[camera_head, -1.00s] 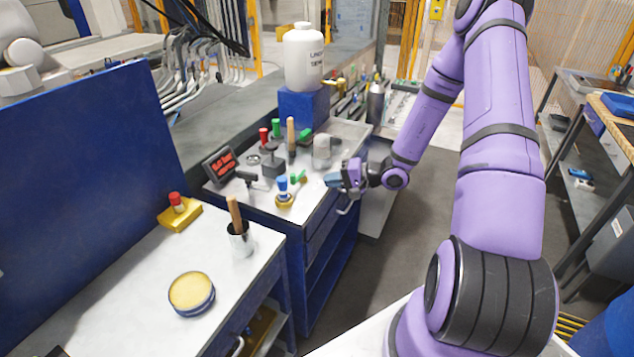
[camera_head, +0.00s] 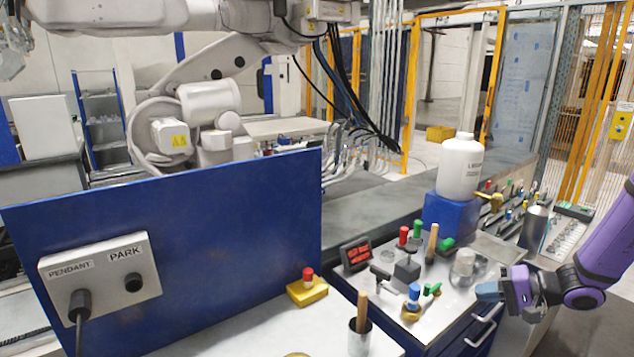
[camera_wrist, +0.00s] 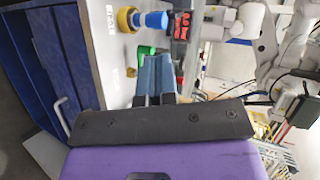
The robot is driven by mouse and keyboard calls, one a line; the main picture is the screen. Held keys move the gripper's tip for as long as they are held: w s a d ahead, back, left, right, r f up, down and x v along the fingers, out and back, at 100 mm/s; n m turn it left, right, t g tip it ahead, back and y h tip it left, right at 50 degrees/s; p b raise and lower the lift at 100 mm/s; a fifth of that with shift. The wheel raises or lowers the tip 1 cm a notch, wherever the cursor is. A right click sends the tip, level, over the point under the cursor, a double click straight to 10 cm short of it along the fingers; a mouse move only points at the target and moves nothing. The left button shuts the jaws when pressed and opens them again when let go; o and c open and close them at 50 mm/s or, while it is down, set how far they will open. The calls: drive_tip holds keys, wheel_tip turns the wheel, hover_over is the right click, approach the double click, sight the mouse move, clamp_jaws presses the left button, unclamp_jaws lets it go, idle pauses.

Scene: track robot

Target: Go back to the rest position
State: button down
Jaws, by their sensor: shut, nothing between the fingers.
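My gripper (camera_head: 490,291) is at the right side of the head view, at the end of my purple arm. Its blue fingers are together with nothing between them. It is beside the right edge of the metal-topped cabinet (camera_head: 452,300). In the wrist view my gripper (camera_wrist: 155,62) points toward that cabinet's top, and its fingers are closed. A blue-capped brass fitting (camera_head: 412,303) stands on the cabinet top, left of my gripper; it also shows in the wrist view (camera_wrist: 145,20). Most of my arm is outside the head view.
A white bottle (camera_head: 460,168) stands on a blue block (camera_head: 449,215) behind. A blue panel (camera_head: 200,240) carries a grey PARK and PENDANT box (camera_head: 100,278) at left. A yellow block with a red button (camera_head: 307,290) and a cup with a wooden handle (camera_head: 360,338) stand on the near bench.

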drive_tip(key=s+a+r+n+g+h, duration=0.25)
drive_tip(key=s+a+r, duration=0.25)
drive_tip(key=r, duration=0.3)
drive_tip(key=s+a+r+n+g+h, duration=0.25)
drive_tip(key=s+a+r, duration=0.2)
drive_tip(key=r, duration=0.35)
drive_tip(key=s+r+t+h, duration=0.4)
drive_tip(key=s+r+h, duration=0.2)
drive_tip(key=s+r, duration=0.6)
drive_tip(key=s, duration=0.3)
drive_tip(key=shift+s+d+r+n+h, duration=0.15)
drive_tip(key=shift+d+n+h, duration=0.15)
drive_tip(key=shift+d, duration=0.1)
